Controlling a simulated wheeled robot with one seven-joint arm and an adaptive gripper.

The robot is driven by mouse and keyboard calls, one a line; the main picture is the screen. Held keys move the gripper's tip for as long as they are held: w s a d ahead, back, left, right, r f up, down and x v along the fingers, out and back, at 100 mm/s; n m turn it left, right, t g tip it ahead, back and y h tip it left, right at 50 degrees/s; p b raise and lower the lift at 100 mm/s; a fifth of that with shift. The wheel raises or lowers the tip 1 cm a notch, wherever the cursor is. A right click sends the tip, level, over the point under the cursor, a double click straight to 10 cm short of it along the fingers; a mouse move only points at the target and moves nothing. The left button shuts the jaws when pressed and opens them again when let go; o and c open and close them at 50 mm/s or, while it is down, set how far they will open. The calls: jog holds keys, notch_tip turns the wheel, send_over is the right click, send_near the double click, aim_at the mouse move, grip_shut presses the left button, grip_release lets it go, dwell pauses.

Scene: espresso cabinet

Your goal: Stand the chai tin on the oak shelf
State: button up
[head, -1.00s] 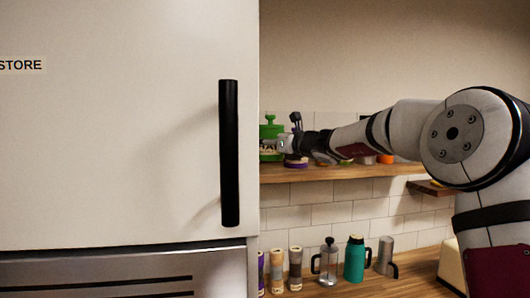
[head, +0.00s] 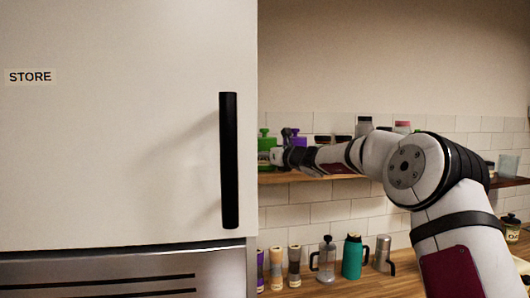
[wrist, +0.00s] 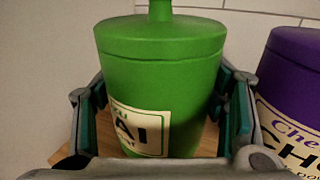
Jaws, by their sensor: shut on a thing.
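The chai tin (head: 265,144) is green with a knobbed lid and stands upright at the left end of the visible oak shelf (head: 320,179), beside the cabinet edge. In the wrist view the tin (wrist: 160,75) fills the middle, its cream label partly showing "AI". My gripper (wrist: 163,112) is shut on the tin, one finger pad on each side. In the head view my gripper (head: 280,154) reaches in from the right and hides part of the tin. The tin's base is hidden, so I cannot tell whether it touches the wood.
A purple tin (wrist: 292,85) stands close to the right finger. The white cabinet with a black handle (head: 229,160) fills the left. Several canisters, a French press (head: 326,260), a teal flask (head: 352,257) and a metal jug (head: 384,254) stand on the counter below.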

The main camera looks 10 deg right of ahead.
jog(key=o, duration=1.4)
jog(key=shift+f, duration=0.1)
jog(key=shift+s+d, duration=0.15)
jog(key=shift+s, duration=0.15)
jog(key=v, duration=1.1)
jog(key=shift+s+p, duration=0.2)
jog(key=shift+p, duration=0.1)
